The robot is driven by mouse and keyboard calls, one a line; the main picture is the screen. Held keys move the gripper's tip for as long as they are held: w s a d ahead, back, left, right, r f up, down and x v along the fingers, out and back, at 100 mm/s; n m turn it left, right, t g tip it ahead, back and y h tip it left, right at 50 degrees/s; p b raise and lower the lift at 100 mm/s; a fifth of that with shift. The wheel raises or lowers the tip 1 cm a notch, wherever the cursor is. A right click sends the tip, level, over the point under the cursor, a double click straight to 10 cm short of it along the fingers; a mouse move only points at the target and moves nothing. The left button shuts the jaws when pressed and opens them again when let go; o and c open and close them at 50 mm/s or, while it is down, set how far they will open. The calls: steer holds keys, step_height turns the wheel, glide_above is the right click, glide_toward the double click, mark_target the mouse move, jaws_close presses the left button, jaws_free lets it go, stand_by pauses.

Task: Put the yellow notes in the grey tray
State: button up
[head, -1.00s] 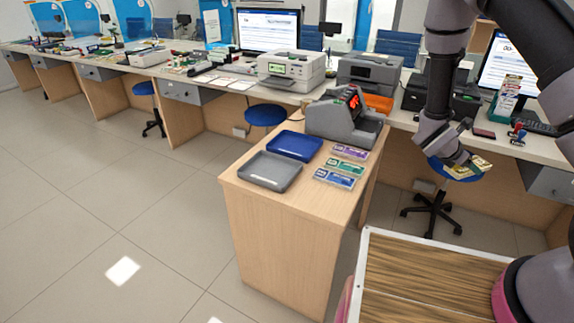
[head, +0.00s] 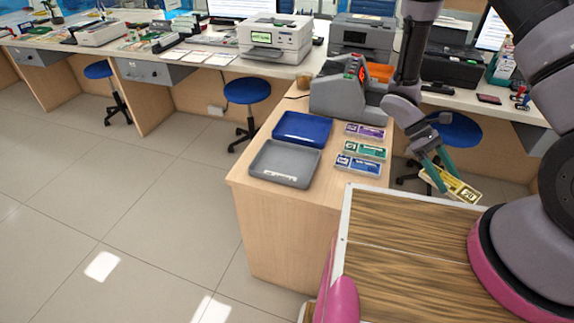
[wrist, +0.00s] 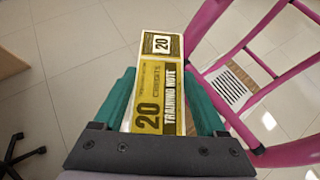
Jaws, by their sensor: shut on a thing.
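In the wrist view the notes (wrist: 160,92) sit between the two green fingers, with "20" and "TRAINING NOTE" readable. The grey tray (head: 286,180) lies on the near left corner of the counter and looks empty, with a label on its front. My gripper is well to the right of it.
A blue tray (head: 302,129) lies just behind the grey tray. Purple (head: 365,131), green (head: 365,150) and blue (head: 358,165) note bundles lie to its right. A grey counting machine (head: 339,92) stands behind them. A blue stool (head: 452,130) stands behind my gripper.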

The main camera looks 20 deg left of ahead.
steer(key=s+a+f+m+g+y, duration=0.1)
steer(key=s+a+m+y, duration=0.3)
steer(key=a, duration=0.4)
steer(key=s+a+f+m+g+y, duration=0.1)
steer(key=s+a+m+y, duration=0.1)
steer(key=a+m+y, duration=0.45)
steer(key=s+a+m+g+y, duration=0.2)
steer(key=a+m, duration=0.2)
steer(key=a, duration=0.5)
steer(key=w+a+m+t+y, duration=0.1)
steer(key=w+a+m+y, duration=0.1)
steer(key=a, duration=0.2)
steer(key=w+a+m+t+y, duration=0.2)
steer(key=a+m, duration=0.1)
steer(key=a, duration=0.2)
steer(key=w+a+m+t+y, duration=0.2)
steer(key=a, duration=0.3)
steer(key=shift+r+m, duration=0.15)
steer(key=shift+m, duration=0.2)
steer(key=w+a+r+m+t+y, duration=0.1)
steer(key=w+a+m+t+y, duration=0.1)
steer(key=w+a+m+t, duration=0.5)
glide_toward(278, 163)
steer(key=shift+h, duration=0.25)
steer(key=x, duration=0.4)
steer(key=shift+a, duration=0.45)
